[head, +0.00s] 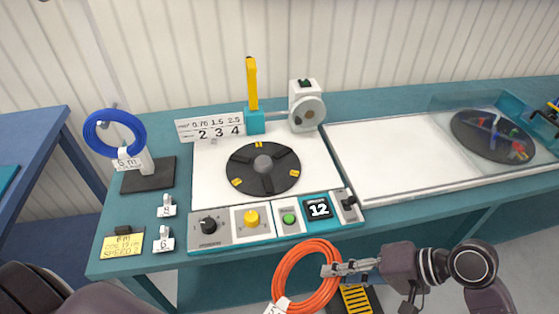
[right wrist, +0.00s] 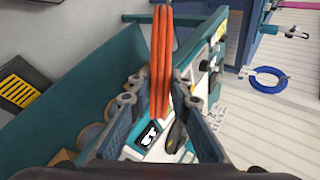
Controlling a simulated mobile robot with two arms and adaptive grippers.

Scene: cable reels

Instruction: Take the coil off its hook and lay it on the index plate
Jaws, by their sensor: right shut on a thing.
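An orange coil (head: 309,246) with a white tag at its lower end hangs in my right gripper (head: 334,269), in front of the bench's front edge and below the control panel. In the right wrist view the coil (right wrist: 161,50) shows edge-on as several strands between the two fingers (right wrist: 157,92). The index plate (head: 263,183), a dark round disc with yellow marks and a grey hub, lies bare on the white board. A blue coil (head: 137,127) with a tag hangs on a stand at the left; it also shows in the right wrist view (right wrist: 268,80). My left gripper is not in view.
A control panel (head: 232,228) with knobs and a display runs along the bench front. A yellow upright post (head: 252,85) and a white device (head: 305,104) stand behind the plate. A clear-covered dark disc (head: 485,135) with small coloured parts is at the right.

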